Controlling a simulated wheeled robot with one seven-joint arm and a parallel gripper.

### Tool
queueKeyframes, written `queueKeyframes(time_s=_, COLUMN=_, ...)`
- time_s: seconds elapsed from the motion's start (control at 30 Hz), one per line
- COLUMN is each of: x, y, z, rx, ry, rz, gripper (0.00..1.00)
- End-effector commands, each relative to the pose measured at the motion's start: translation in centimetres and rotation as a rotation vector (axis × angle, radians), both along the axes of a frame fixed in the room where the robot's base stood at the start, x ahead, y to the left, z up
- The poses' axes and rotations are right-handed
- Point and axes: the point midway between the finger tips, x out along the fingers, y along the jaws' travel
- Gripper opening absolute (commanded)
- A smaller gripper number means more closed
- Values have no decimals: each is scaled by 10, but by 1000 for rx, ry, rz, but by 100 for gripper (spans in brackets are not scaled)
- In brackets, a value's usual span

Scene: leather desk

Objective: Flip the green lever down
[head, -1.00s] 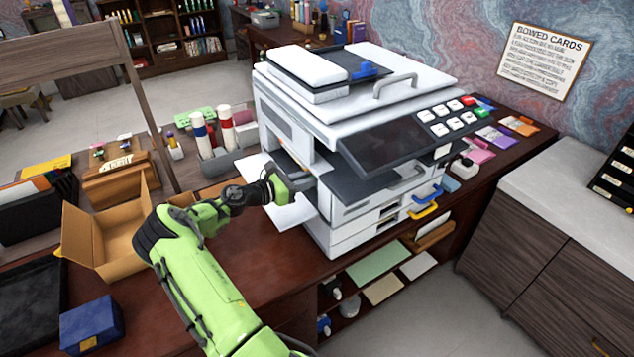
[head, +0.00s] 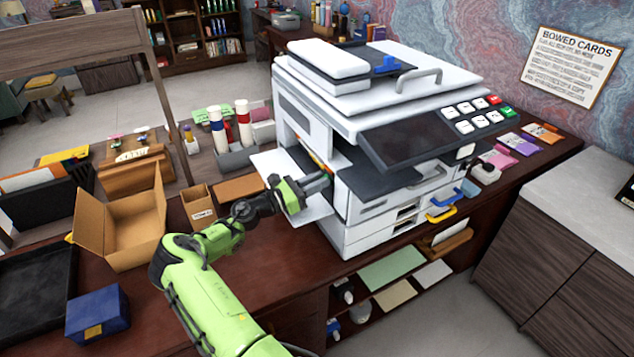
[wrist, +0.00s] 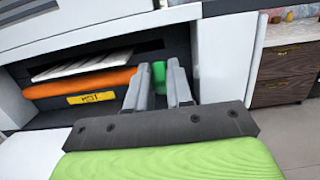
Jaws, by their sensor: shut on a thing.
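The green lever (wrist: 159,72) shows in the wrist view as a small green piece between the tips of my fingers, inside the copier's side opening. My gripper (wrist: 160,82) is shut on it, with a grey finger on each side. In the head view, my gripper (head: 324,178) reaches from the left into the open side of the white copier (head: 305,125). The lever cannot be made out there. Most of the lever is hidden by the fingers, so its tilt is unclear.
A white side door (head: 275,165) is folded out around my gripper. An open cardboard box (head: 125,230) and a blue box (head: 98,312) stand on the desk to the left.

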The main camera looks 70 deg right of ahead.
Motion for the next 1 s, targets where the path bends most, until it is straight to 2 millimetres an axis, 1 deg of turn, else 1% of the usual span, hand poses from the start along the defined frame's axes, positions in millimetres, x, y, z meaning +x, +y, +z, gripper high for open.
queueKeyframes(time_s=0.03, x=0, y=0, z=1, rx=-1, ry=0, rz=1, gripper=25)
queueKeyframes(time_s=0.17, x=0, y=0, z=0, rx=-1, ry=1, rz=1, gripper=45)
queueKeyframes(time_s=0.2, x=0, y=0, z=0, rx=0, ry=0, rz=1, gripper=47)
queueKeyframes(time_s=0.43, x=0, y=0, z=0, rx=0, ry=0, rz=1, gripper=47)
queueKeyframes(time_s=0.53, x=6, y=6, z=-1, rx=1, ry=1, rz=4, gripper=47)
queueKeyframes(time_s=0.67, x=26, y=27, z=-5, rx=1, ry=1, rz=7, gripper=47)
queueKeyframes(time_s=0.9, x=71, y=79, z=-15, rx=0, ry=1, rz=7, gripper=47)
queueKeyframes(time_s=1.0, x=86, y=97, z=-18, rx=0, ry=1, rz=6, gripper=47)
